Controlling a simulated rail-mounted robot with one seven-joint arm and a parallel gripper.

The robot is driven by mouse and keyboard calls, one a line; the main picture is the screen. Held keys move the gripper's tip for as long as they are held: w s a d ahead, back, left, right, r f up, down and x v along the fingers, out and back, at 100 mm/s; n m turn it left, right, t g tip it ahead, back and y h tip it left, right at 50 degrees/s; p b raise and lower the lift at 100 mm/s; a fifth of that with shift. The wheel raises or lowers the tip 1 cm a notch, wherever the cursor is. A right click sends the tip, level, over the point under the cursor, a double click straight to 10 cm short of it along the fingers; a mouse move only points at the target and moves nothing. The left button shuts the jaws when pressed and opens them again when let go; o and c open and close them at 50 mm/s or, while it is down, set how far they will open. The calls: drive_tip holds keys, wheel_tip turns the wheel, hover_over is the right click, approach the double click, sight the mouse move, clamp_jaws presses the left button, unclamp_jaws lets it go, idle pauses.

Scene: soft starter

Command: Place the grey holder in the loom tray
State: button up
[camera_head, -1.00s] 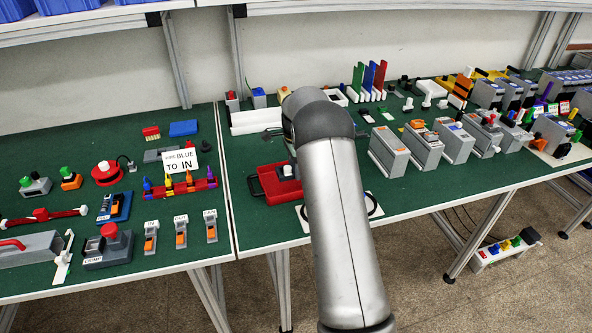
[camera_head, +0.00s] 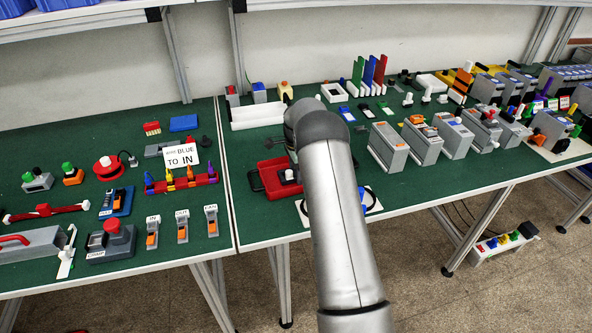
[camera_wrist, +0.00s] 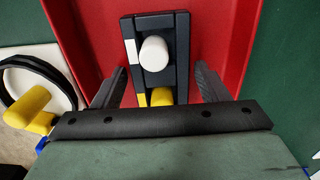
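A dark grey holder (camera_wrist: 158,60) with a white peg and a yellow peg lies in a red tray (camera_wrist: 95,30), in the wrist view. My gripper (camera_wrist: 158,88) is open over the tray, one finger on each side of the holder's near end, with gaps between. In the head view the red tray (camera_head: 256,182) is on the green table, left of my arm, with the holder (camera_head: 290,176) at its right part. My arm hides the fingers there. No label shows which tray is the loom tray.
A white plate with a black ring (camera_wrist: 22,88) and a yellow-handled item (camera_wrist: 30,105) lie beside the red tray. A long white tray (camera_head: 257,116) stands behind it. Grey boxes (camera_head: 388,146) stand to the right. A sign and coloured pegs (camera_head: 180,183) stand to the left.

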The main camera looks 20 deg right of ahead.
drive_tip(key=shift+o, duration=0.3)
wheel_tip(320, 180, up, 12)
drive_tip(key=f+b, duration=0.1)
drive_tip(key=b, duration=0.1)
drive_tip(key=s+a+r+n, duration=0.6)
drive_tip(key=s+a+r, duration=0.25)
drive_tip(key=s, duration=0.25)
drive_tip(key=s+a+f+n, duration=0.1)
drive_tip(key=s+a+n, duration=0.2)
drive_tip(key=s, duration=0.7)
drive_tip(key=s+a+n, duration=0.3)
drive_tip(key=s+n, duration=0.2)
drive_tip(key=s, duration=0.6)
drive_tip(key=s+a+f+n, duration=0.1)
drive_tip(key=s+a+n, duration=0.2)
drive_tip(key=s, duration=0.7)
drive_tip(key=shift+s+a+f+n+t, duration=0.3)
drive_tip(key=shift+s+n+t, duration=0.1)
drive_tip(key=shift+n, duration=0.6)
drive_tip(key=shift+w, duration=0.1)
